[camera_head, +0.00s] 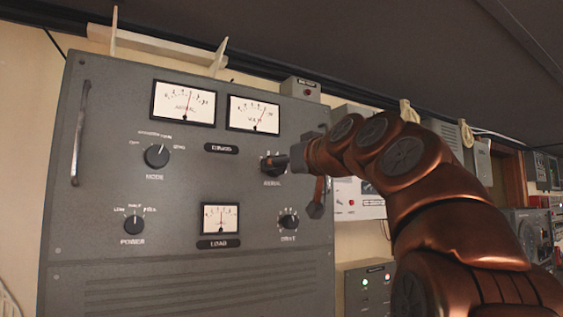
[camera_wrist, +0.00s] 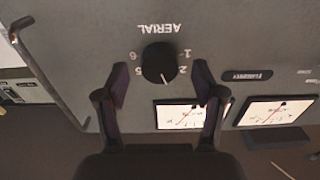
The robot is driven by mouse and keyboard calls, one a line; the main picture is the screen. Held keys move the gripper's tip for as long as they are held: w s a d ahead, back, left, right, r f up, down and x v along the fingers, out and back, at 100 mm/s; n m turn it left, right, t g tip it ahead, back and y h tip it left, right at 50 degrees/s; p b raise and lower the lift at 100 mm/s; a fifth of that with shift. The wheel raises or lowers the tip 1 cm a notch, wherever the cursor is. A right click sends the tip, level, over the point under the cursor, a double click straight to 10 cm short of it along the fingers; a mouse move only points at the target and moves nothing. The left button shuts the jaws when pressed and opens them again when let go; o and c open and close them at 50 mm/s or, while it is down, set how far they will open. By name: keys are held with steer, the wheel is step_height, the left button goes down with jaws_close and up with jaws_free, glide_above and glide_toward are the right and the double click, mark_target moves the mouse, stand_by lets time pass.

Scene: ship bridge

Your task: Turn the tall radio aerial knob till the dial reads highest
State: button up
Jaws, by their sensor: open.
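The tall radio is a grey upright cabinet (camera_head: 100,200). Its aerial knob (camera_wrist: 158,63) is round and black, under an AERIAL label that appears upside down in the wrist view. The knob's white pointer mark faces down and slightly right there. My gripper (camera_wrist: 160,80) is open, with one finger on each side of the knob and visible gaps. In the head view my gripper (camera_head: 284,162) is at the knob and partly hides it. The aerial dial (camera_head: 183,103) is the upper left meter; its needle stands a little right of the middle.
The volts dial (camera_head: 253,115) is right of the aerial dial. A mode knob (camera_head: 157,156), power knob (camera_head: 133,224), load dial (camera_head: 221,219) and lower right knob (camera_head: 288,221) share the panel. Cabinet handles (camera_head: 80,133) stick out at the sides.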

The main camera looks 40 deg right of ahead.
steer(key=shift+w, duration=0.55)
steer(key=c, duration=1.2)
